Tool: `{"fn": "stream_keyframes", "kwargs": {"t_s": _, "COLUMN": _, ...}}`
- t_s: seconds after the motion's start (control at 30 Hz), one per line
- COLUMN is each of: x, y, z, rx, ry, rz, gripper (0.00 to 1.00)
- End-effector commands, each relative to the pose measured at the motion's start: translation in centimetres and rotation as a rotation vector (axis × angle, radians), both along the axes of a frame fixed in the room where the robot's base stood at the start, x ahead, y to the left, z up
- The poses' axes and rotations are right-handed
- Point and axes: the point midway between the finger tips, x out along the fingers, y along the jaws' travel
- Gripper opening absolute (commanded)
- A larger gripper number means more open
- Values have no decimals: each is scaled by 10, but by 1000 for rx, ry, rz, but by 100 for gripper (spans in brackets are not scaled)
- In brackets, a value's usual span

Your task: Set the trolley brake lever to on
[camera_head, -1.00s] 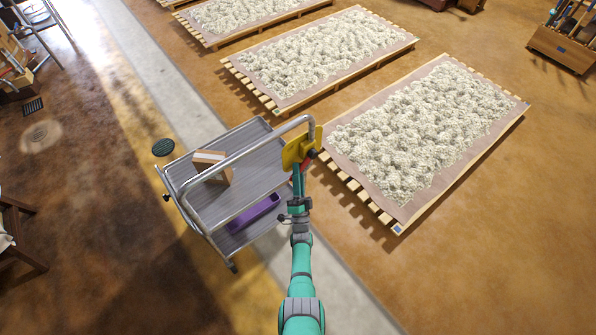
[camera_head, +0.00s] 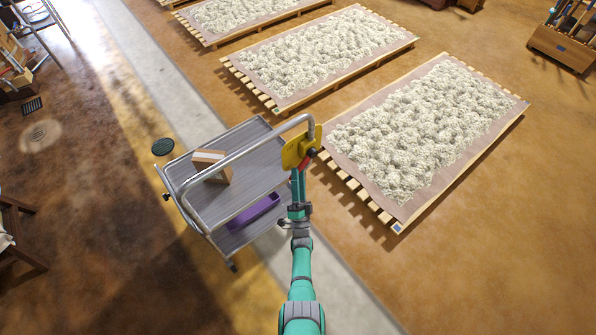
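The trolley (camera_head: 262,165) is a grey metal cart with a tubular handle rail, standing left of my arm. A yellow plate (camera_head: 294,150) is fixed at the right end of the rail. The brake lever (camera_head: 306,160), red with a dark knob (camera_head: 311,153), sits on the lower right of this plate. My gripper (camera_head: 298,175) is at the end of the teal arm, just below the lever. Its fingers are too small and too hidden to show whether they are open or touching the lever.
Slatted pallets with pale heaped material (camera_head: 420,130) lie to the right and behind. Open brown floor (camera_head: 500,250) is at the lower right.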

Motion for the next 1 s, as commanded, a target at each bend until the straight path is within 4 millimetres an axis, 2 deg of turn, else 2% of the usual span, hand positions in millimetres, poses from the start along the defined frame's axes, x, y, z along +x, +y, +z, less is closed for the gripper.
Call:
{"fn": "stream_keyframes", "kwargs": {"t_s": 0.2, "x": -36, "y": 0, "z": -25, "rx": 0, "ry": 4, "rz": -1, "gripper": 36}}
{"fn": "stream_keyframes", "kwargs": {"t_s": 0.4, "x": -60, "y": 1, "z": -40, "rx": 0, "ry": 2, "rz": 2, "gripper": 36}}
{"fn": "stream_keyframes", "kwargs": {"t_s": 0.6, "x": -71, "y": 1, "z": -47, "rx": 0, "ry": 1, "rz": 0, "gripper": 36}}
{"fn": "stream_keyframes", "kwargs": {"t_s": 0.87, "x": -72, "y": -1, "z": -47, "rx": 1, "ry": 1, "rz": -3, "gripper": 36}}
{"fn": "stream_keyframes", "kwargs": {"t_s": 1.0, "x": -69, "y": -3, "z": -47, "rx": -15, "ry": 10, "rz": -20, "gripper": 5}}
